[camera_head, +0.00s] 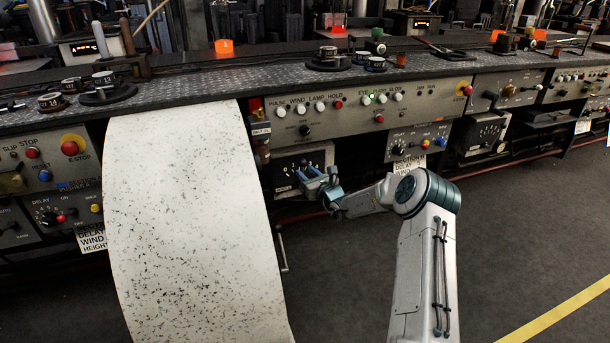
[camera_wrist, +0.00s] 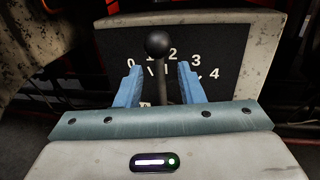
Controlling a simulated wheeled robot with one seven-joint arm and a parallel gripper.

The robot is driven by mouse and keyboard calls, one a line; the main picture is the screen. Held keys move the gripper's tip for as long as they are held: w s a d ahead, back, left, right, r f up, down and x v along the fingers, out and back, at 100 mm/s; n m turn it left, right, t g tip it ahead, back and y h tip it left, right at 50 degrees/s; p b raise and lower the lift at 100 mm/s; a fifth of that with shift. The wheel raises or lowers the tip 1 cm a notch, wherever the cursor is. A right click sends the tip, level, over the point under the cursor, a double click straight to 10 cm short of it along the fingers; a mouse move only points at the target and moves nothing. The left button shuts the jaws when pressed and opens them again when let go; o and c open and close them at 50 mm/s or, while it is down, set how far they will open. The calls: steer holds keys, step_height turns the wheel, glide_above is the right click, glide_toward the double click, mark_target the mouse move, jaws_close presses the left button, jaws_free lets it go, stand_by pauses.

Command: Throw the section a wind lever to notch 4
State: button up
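The wind lever (camera_wrist: 157,43) has a black ball knob on a dark shaft and stands roughly upright in the wrist view. Behind it is a dark dial plate (camera_wrist: 225,48) numbered 0 to 4. The knob shows near the 1 and 2; because it stands out from the plate, I cannot tell its exact notch. My gripper (camera_wrist: 159,75) is open, with one blue finger on each side of the shaft and gaps on both sides. In the head view, my gripper (camera_head: 318,176) is in front of the lever's panel (camera_head: 290,163), and the lever itself is hard to make out.
A speckled white sheet (camera_head: 190,200) hangs over the console edge just left of the lever panel. Above the panel is a row of buttons (camera_head: 318,104). A label card (camera_head: 409,165) hangs to the right. The floor (camera_head: 520,220) at front right is clear.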

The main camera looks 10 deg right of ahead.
steer(key=shift+x, duration=0.85)
jaws_close()
steer(key=shift+d, duration=0.1)
